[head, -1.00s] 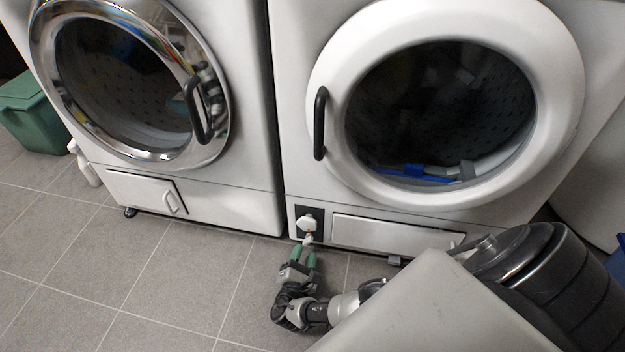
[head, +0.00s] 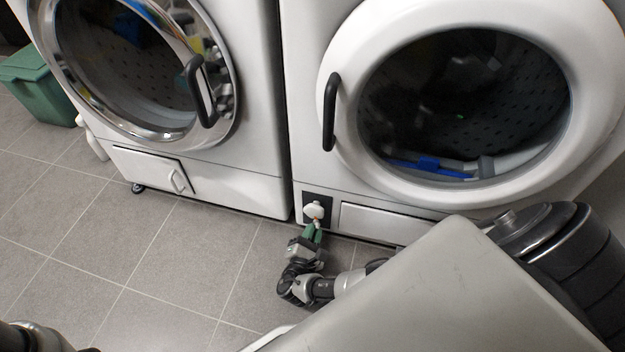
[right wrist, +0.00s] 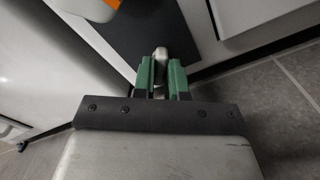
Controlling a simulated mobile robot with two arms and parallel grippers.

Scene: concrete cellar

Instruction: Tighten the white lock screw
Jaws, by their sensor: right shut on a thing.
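The white lock screw (head: 315,211) sits on a black square plate at the lower left front of the right washing machine. A small orange-red mark shows just below its white head. My right gripper (head: 314,229) reaches it from below with its green fingers close together. In the right wrist view the green fingers of my right gripper (right wrist: 160,78) are shut on a pale, rounded end of the lock screw (right wrist: 160,54). The fingers hide part of the screw. My left gripper is not in view.
The right washing machine (head: 300,120) has a flap (head: 380,222) beside the black plate. A second machine with a chrome door ring (head: 232,110) stands left. A green bin (head: 45,88) is at the far left. The tiled floor (head: 150,265) in front is clear.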

